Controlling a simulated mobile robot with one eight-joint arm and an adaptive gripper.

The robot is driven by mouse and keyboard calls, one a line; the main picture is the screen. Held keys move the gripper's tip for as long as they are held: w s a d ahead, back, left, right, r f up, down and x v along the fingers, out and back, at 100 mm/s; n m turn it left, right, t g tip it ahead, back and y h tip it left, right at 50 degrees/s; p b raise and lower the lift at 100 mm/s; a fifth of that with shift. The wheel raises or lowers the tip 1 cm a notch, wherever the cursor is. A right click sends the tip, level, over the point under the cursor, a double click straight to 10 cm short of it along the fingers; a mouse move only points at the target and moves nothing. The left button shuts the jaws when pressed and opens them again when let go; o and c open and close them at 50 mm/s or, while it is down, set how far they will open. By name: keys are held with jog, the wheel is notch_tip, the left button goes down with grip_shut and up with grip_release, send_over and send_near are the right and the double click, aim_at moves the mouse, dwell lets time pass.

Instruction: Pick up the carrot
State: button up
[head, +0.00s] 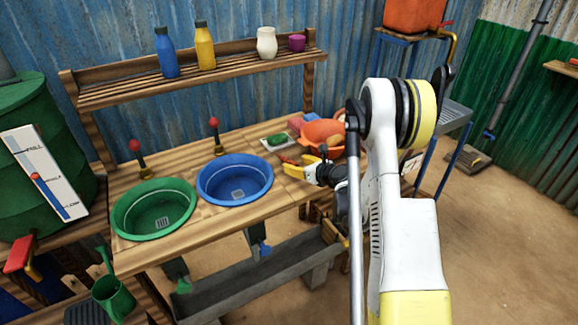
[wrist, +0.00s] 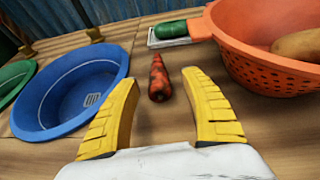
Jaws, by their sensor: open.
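The carrot (wrist: 159,79) is orange-red with dark patches and lies on the wooden bench top in the wrist view. It points away from me, ahead of and between my fingertips. My gripper (wrist: 163,88) is open and empty, its yellow fingers spread on either side of the carrot's near end, with no contact seen. In the head view my gripper (head: 290,166) is over the bench, right of the blue basin. There the carrot is mostly hidden by the gripper and hard to make out.
A blue basin (wrist: 112,70) stands left of the carrot and an orange colander (wrist: 235,67) holding a brown item stands close on the right. A white tray (wrist: 153,40) with a green item lies behind. A green basin (head: 154,235) is farther left. Bare bench lies around the carrot.

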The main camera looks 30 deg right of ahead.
aim_at(289, 160)
jog(key=b+x, duration=0.2)
jog(key=x, duration=0.2)
jog(key=shift+w+a+f, duration=0.2)
jog(key=shift+w+a, duration=0.05)
jog(key=shift+r, duration=0.1)
grip_shut()
notch_tip(289, 160, up, 10)
jog(key=p, duration=0.4)
jog(key=shift+p, duration=0.3)
